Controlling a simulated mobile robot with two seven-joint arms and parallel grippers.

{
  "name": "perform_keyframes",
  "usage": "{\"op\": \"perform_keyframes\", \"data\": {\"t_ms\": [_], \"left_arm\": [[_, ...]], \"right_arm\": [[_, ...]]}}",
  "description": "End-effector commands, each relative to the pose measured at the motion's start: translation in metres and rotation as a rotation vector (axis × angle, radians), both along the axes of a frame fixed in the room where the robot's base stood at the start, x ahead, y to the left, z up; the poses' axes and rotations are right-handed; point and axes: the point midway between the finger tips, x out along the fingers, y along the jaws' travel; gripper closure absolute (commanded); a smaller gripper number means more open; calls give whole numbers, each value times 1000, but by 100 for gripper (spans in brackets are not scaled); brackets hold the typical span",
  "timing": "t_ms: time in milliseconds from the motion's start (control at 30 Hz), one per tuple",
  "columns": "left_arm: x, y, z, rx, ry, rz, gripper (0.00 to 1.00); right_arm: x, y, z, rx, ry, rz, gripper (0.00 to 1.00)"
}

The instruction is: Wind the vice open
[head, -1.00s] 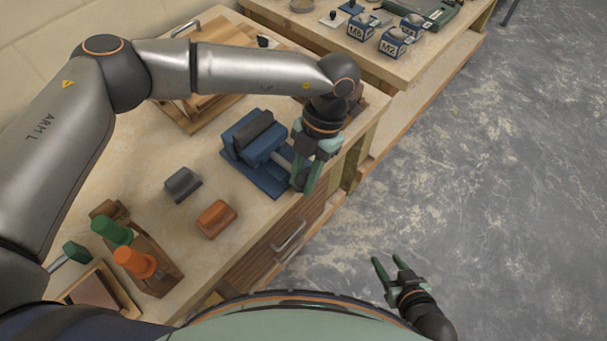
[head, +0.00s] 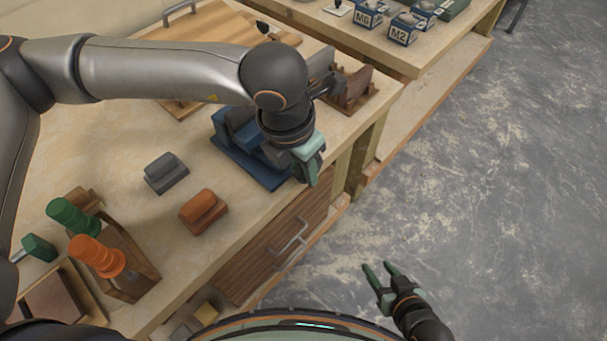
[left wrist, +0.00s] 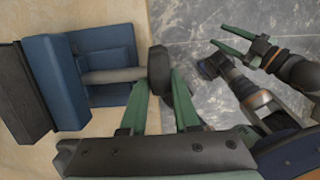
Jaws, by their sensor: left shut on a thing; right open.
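The blue vice (head: 246,167) stands on the bench near its front edge, partly hidden behind my left wrist in the head view. In the left wrist view its blue body (left wrist: 45,80), dark jaw pieces and grey screw (left wrist: 112,75) show. In the head view my left gripper (head: 312,168) hides the handle. My right gripper (head: 382,275) is open and empty over the floor, away from the bench.
A grey block (head: 166,174) and an orange block (head: 203,212) lie on the bench. A rack with green (head: 73,216) and orange (head: 97,257) handles stands at the near left. A wooden board (head: 205,35) lies behind. A drawer (head: 270,250) is below the bench edge.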

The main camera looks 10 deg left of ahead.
Motion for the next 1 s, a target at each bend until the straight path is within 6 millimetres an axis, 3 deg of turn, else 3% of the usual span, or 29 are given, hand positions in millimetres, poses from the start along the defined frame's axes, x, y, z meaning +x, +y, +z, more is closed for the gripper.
{"op": "perform_keyframes", "data": {"t_ms": [600, 633, 867, 1000], "left_arm": [[1, 2, 0, -16, -29, 2, 100], [1, 2, 0, -16, -29, 2, 67], [1, 1, 0, -17, -28, 2, 41], [0, 1, 0, -17, -27, 2, 41]], "right_arm": [[5, 5, -2, 1, -6, 17, 50], [4, 5, -3, 1, -6, 17, 50], [4, 4, -4, 0, -3, 17, 50], [2, 4, -5, -1, 1, 16, 50]]}}
